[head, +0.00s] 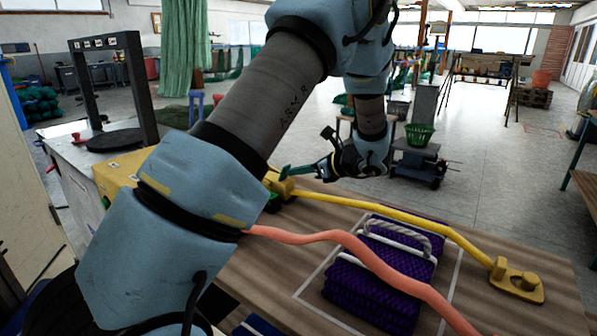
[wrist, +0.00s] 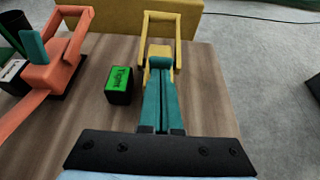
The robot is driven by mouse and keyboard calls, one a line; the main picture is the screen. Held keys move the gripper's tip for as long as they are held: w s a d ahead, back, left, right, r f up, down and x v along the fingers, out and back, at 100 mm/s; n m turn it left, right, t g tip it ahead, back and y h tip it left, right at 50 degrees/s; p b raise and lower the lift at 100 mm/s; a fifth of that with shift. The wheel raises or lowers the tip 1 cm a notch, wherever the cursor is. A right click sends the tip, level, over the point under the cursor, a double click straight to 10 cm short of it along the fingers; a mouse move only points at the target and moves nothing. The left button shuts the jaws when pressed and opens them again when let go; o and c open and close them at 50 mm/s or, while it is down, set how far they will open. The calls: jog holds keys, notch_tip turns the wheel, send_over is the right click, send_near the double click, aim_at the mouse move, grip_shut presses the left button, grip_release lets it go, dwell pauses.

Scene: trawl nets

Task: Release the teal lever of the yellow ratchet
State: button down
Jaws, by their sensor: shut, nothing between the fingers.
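The yellow ratchet (wrist: 159,50) sits on the wooden table, with its yellow frame rising behind in the wrist view. It also shows in the head view (head: 281,187), partly hidden by my arm. Its teal lever (wrist: 161,62) shows as a short teal piece at the front of the yellow body. My gripper (wrist: 160,78) is shut and empty, its two teal fingers side by side and pointing at the lever. The fingertips overlap the lever's lower part in the picture; I cannot tell whether they touch. In the head view my gripper (head: 298,171) is at the ratchet.
An orange ratchet (wrist: 55,67) with an upright teal lever stands left. A green block marked "Tight" (wrist: 119,84) lies between the ratchets. Bare wood lies right of the yellow ratchet.

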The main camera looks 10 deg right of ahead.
aim_at(288, 165)
jog(key=shift+a+r+p, duration=0.1)
jog(key=shift+r+p, duration=0.15)
jog(key=shift+p, duration=0.15)
jog(key=shift+w+r+g+h+p, duration=0.15)
jog(key=shift+g+h+p, duration=0.25)
jog(key=w+a+r+g+h+p, duration=0.1)
jog(key=p, duration=0.3)
jog(key=w+a+r+g+h+p, duration=0.1)
jog(key=g+h+p, duration=0.1)
jog(key=p, duration=0.2)
jog(key=shift+r+g+p, duration=0.15)
jog(key=shift+g+p, duration=0.15)
jog(key=shift+p, duration=0.05)
jog(key=shift+h+p, duration=0.3)
jog(key=shift+f, duration=0.4)
jog(key=shift+w, duration=0.1)
jog(key=shift+r, duration=0.15)
